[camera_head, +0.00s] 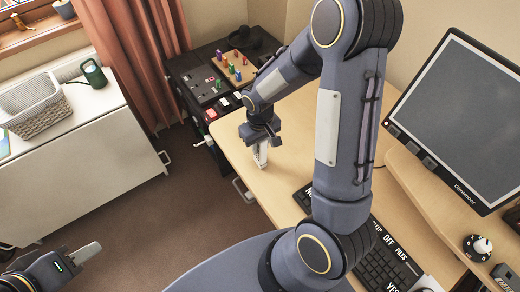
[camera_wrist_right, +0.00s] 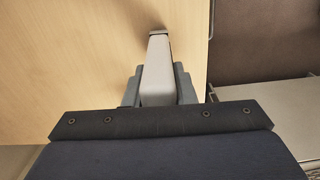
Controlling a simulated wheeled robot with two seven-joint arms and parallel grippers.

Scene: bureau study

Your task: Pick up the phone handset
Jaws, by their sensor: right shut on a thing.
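My right gripper (camera_head: 261,152) hangs low over the left part of the wooden desk, fingers pointing down.
The desk (camera_head: 229,122) holds a keyboard (camera_head: 385,262) and a monitor (camera_head: 460,115). A dark cabinet (camera_head: 185,68) with coloured pieces on a board (camera_head: 235,66) stands behind. A white cabinet (camera_head: 85,150) carries a basket (camera_head: 35,105) and a green watering can (camera_head: 94,75). Carpet lies between.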

